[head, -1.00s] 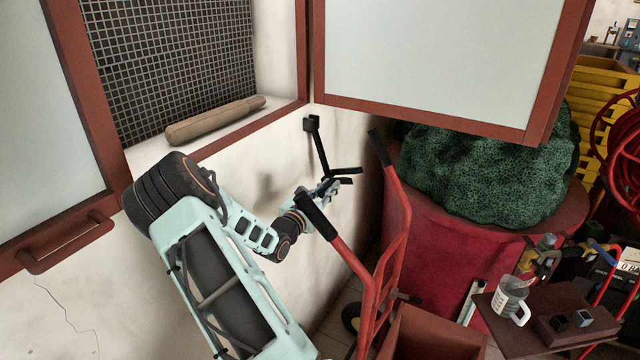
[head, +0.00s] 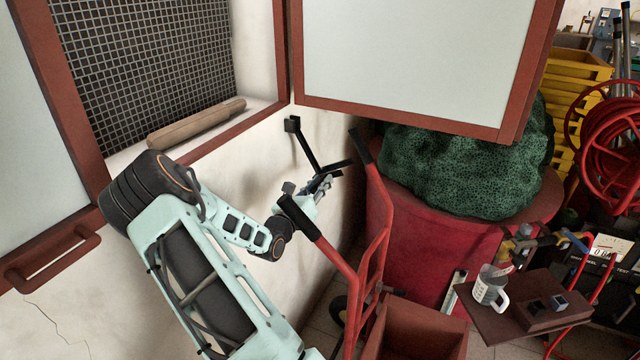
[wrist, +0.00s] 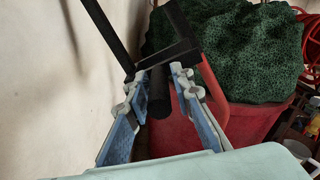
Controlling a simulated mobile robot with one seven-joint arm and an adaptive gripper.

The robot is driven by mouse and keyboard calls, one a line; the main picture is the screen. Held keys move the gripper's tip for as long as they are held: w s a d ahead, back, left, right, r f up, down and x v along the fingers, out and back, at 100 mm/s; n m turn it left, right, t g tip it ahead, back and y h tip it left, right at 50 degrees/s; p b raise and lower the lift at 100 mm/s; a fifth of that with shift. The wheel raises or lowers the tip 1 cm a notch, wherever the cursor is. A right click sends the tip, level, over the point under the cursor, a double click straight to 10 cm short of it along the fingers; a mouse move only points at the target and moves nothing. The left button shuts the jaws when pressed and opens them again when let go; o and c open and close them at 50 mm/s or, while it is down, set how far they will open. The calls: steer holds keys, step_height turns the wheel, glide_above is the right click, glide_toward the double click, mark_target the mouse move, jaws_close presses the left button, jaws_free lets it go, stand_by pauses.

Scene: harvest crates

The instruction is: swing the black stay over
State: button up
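The black stay (head: 305,148) hangs from a small block on the white wall, just below the window corner. Its bar slopes down to the right and ends in a crosspiece with a peg. In the wrist view, the peg (wrist: 158,95) points towards me between the two fingertips, with the bar running up to the left. My gripper (head: 325,182) is at the stay's lower end; its fingertips (wrist: 160,78) appear closed on the peg from both sides. Part of the crosspiece is hidden behind the fingers.
A red hand truck (head: 375,250) with black grips stands close to the right of my gripper. Behind it is a red tub (head: 410,235) heaped with green. An open window leaf (head: 410,60) hangs above. A small table with a mug (head: 490,287) is at right.

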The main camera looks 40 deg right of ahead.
steer(key=shift+o, duration=1)
